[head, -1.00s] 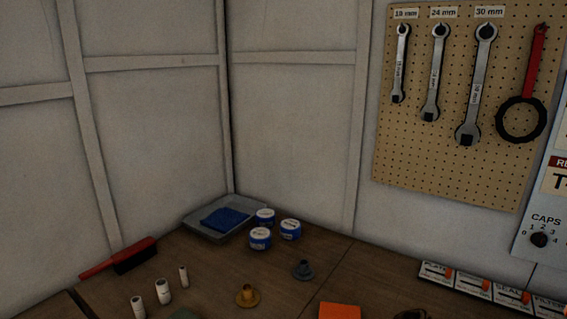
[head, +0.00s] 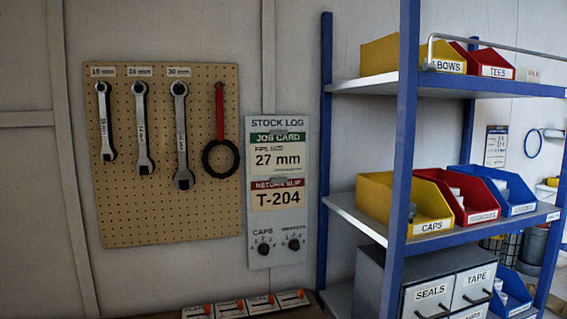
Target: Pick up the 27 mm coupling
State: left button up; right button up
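No coupling can be made out as 27 mm in the head view. The stock log board (head: 277,190) on the wall has a job card (head: 277,156) reading 27 mm and a return slip (head: 277,194) reading T-204. On the middle shelf, a red bin (head: 452,203) holds pale parts, but its label is too small to read surely. A blue bin (head: 497,190) beside it has an unreadable label. Neither of my grippers is in view.
A blue-framed shelf unit (head: 401,150) stands at right, with a yellow caps bin (head: 404,206), elbows bin (head: 412,54), tees bin (head: 485,62) and seals drawer (head: 429,297). Wrenches hang on the pegboard (head: 162,220). A bench edge with small labelled boxes (head: 232,309) shows below.

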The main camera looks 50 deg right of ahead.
aim_at(496, 287)
jog(key=z, duration=1.5)
jog(key=i+l+u, duration=0.1)
jog(key=l, duration=0.85)
